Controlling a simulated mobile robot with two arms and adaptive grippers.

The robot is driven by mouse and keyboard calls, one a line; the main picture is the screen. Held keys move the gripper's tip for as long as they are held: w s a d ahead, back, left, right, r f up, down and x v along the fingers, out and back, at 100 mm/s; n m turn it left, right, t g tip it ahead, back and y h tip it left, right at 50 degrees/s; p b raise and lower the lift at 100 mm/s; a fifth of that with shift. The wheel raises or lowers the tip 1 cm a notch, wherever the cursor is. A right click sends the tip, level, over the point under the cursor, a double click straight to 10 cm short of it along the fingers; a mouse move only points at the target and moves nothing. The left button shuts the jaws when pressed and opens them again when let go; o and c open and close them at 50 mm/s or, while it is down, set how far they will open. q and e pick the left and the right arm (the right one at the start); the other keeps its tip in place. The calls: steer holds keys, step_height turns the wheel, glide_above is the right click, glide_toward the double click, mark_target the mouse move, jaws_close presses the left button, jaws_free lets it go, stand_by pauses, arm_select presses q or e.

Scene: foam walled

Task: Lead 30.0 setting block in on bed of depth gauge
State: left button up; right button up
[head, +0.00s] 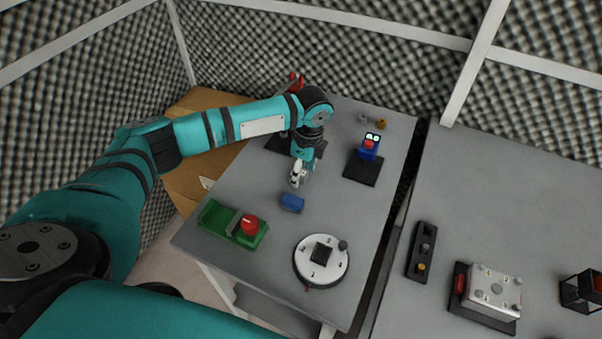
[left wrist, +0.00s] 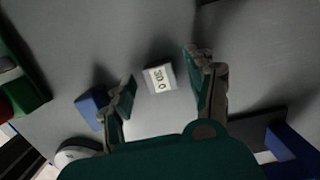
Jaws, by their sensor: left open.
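In the left wrist view a small pale block marked 30.0 (left wrist: 159,78) lies on the grey table, ahead of and between the fingers of my left gripper (left wrist: 160,82). The gripper is open, and I see no contact with the block. In the head view my left gripper (head: 298,180) points down over the table; I cannot make the block out there. A blue device with a red part (head: 368,148) stands on a black base to its right; it looks like the depth gauge, but I cannot be sure. My right gripper is not in view.
A blue block (head: 292,203) lies close to the gripper. A green device with a red knob (head: 249,225) and a round white dial (head: 321,261) stand nearer the front. A second table at right holds a metal box (head: 493,290). Small pieces (head: 380,124) lie at the back.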

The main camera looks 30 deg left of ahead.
arm_select(q)
jaws_close()
stand_by(0.4)
